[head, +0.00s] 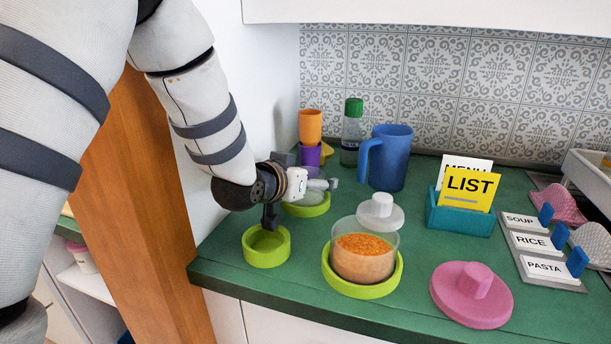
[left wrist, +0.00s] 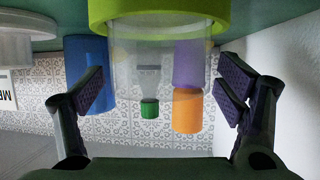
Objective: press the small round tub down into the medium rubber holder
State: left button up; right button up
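The small round tub (left wrist: 160,75) is clear and empty-looking. In the left wrist view, which is upside down, it stands at the medium green rubber holder (left wrist: 150,12); how deep it sits is unclear. In the head view the tub (head: 312,198) is mostly hidden behind my left gripper (head: 298,186), and the holder (head: 308,210) shows below it. My left gripper is open, its fingers (left wrist: 165,92) on either side of the tub with small gaps visible. My right gripper is out of view.
A smaller empty green holder (head: 266,246) is in front. A filled tub (head: 364,262) sits in a large green holder (head: 362,290). A white lid (head: 381,213), pink lid (head: 472,296), blue jug (head: 388,158), bottle (head: 352,135) and orange cup (head: 311,126) stand around. A wall borders the left.

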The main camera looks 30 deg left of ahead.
pick_arm(q)
jog(key=v, duration=0.7)
jog(key=shift+s+r, duration=0.15)
jog(key=shift+s, duration=0.05)
dwell(0.3)
